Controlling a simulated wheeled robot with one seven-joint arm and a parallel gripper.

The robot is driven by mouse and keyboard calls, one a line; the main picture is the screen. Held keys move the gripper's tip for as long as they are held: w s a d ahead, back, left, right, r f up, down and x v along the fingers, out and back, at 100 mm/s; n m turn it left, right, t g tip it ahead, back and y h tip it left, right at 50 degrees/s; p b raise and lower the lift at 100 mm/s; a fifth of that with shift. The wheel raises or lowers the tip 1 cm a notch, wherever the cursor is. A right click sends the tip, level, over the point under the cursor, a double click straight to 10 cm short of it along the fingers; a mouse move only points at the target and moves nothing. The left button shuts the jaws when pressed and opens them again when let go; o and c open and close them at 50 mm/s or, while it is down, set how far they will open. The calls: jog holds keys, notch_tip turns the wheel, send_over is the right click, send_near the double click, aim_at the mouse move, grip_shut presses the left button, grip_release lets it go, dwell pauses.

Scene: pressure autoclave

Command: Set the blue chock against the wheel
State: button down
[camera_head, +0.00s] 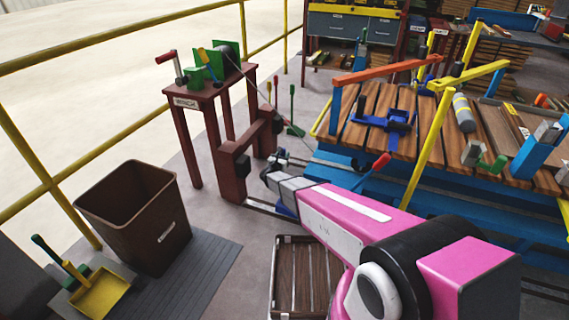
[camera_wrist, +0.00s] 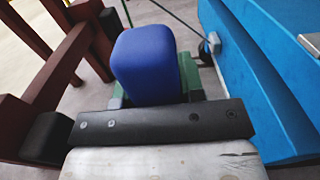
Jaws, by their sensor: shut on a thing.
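The blue chock (camera_wrist: 145,65) is in front of my gripper in the wrist view, and my gripper is shut on it. The dark bar of my gripper (camera_wrist: 160,122) covers its lower end, so the grip itself is partly hidden. In the head view my gripper (camera_head: 268,174) is low between the red-brown frame and the blue cart (camera_head: 340,170). A blue patch (camera_head: 286,211) shows just under it; I cannot tell if it is the chock. A small dark round part (camera_wrist: 206,55) beside the blue cart side (camera_wrist: 270,90) may be the wheel. Contact with the chock is not visible.
The red-brown frame (camera_head: 233,165) stands close on the left of my gripper. A winch table (camera_head: 205,95), a brown bin (camera_head: 135,215) and a yellow dustpan (camera_head: 100,293) are further left. A slatted crate (camera_head: 273,285) lies below my arm. A red-tipped lever (camera_head: 381,161) rises near my arm.

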jog(key=shift+w+d+f, duration=0.15)
jog(key=shift+w+f, duration=0.05)
jog(key=shift+f, duration=0.95)
jog(key=shift+w+d+f, duration=0.15)
jog(key=shift+f, duration=1.1)
jog(key=c, duration=0.7)
grip_release()
jog(key=shift+c, duration=0.2)
